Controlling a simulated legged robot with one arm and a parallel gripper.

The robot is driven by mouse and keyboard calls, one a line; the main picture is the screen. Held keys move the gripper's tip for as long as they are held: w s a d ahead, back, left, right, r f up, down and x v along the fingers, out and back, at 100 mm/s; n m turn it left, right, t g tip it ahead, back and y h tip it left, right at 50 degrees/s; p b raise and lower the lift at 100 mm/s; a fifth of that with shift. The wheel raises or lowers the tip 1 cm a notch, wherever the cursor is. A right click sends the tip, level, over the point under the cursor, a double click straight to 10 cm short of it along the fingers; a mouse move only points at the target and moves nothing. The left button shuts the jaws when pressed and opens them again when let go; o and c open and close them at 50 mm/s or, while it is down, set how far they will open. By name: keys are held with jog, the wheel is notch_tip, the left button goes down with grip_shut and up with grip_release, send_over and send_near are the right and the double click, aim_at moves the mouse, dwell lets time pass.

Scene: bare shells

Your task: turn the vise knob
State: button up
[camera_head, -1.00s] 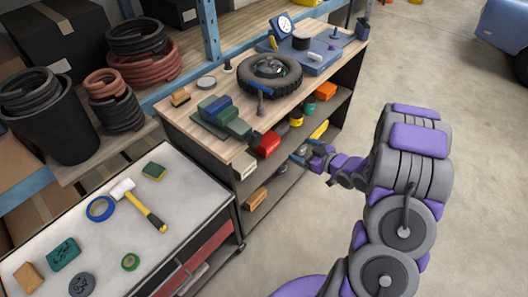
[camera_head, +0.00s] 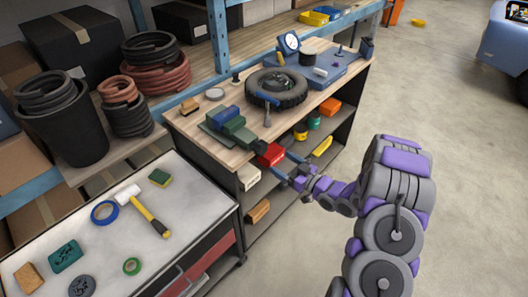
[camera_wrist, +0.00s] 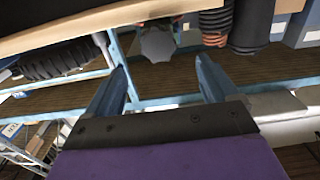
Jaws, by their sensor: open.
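The vise (camera_head: 233,126), with blue and green blocks, sits at the front edge of the wooden bench (camera_head: 190,122). In the head view a small dark part, apparently its knob (camera_head: 260,147), shows at its front end. In the wrist view a grey lobed knob (camera_wrist: 157,42) appears ahead, between and beyond my fingertips, by the pale bench edge. My gripper (camera_head: 284,165) is open and empty in front of the bench, just below top level; its two blue fingers also frame the wrist view (camera_wrist: 160,68). I see no contact with the knob.
A red bin (camera_head: 271,155) and other coloured items sit on the shelf under the bench top, near my fingers. A tyre (camera_head: 276,88) lies on the bench. A white-topped cart (camera_head: 100,250) with a hammer (camera_head: 150,213) stands at left.

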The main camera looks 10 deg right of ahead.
aim_at(264, 150)
jog(key=b+x, duration=0.1)
jog(key=x, duration=0.8)
jog(key=shift+w+d, duration=0.2)
jog(key=shift+w+a, duration=0.25)
jog(key=shift+a, duration=0.2)
jog(key=shift+d, duration=0.15)
jog(key=shift+d, duration=0.15)
jog(key=shift+c, duration=1.4)
jog(key=c, duration=0.7)
jog(key=shift+r, duration=0.1)
